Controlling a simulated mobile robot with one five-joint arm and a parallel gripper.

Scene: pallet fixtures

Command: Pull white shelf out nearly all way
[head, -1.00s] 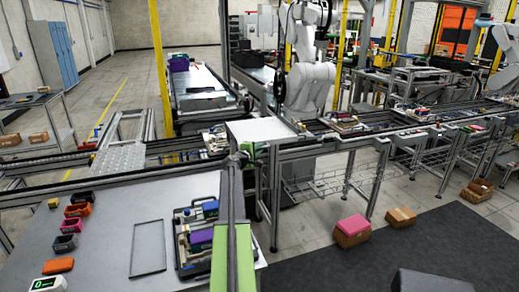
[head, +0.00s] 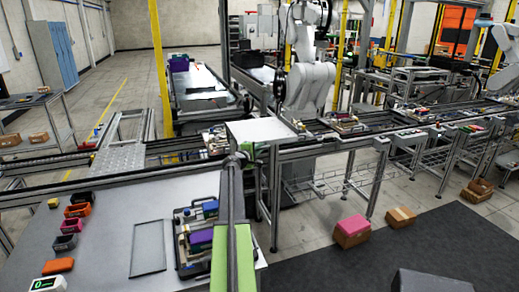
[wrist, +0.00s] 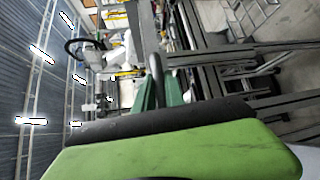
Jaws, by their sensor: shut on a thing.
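The white shelf (head: 262,131) is a flat pale panel at the centre of the head view, sticking out level beside the conveyor frame. My gripper (head: 246,151) is at its near left edge, at the far end of my arm. In the wrist view, the green fingers of my gripper (wrist: 158,94) are shut on a grey looped handle (wrist: 155,66). Where the handle joins the shelf is hidden from the head view by my gripper.
A grey worktable (head: 100,235) with small bins and a tool tray (head: 197,240) lies at left. Conveyor rails (head: 345,140) run rightward beyond the shelf. A pink-topped box (head: 352,230) stands on the floor at right. The dark floor mat (head: 400,250) has open room.

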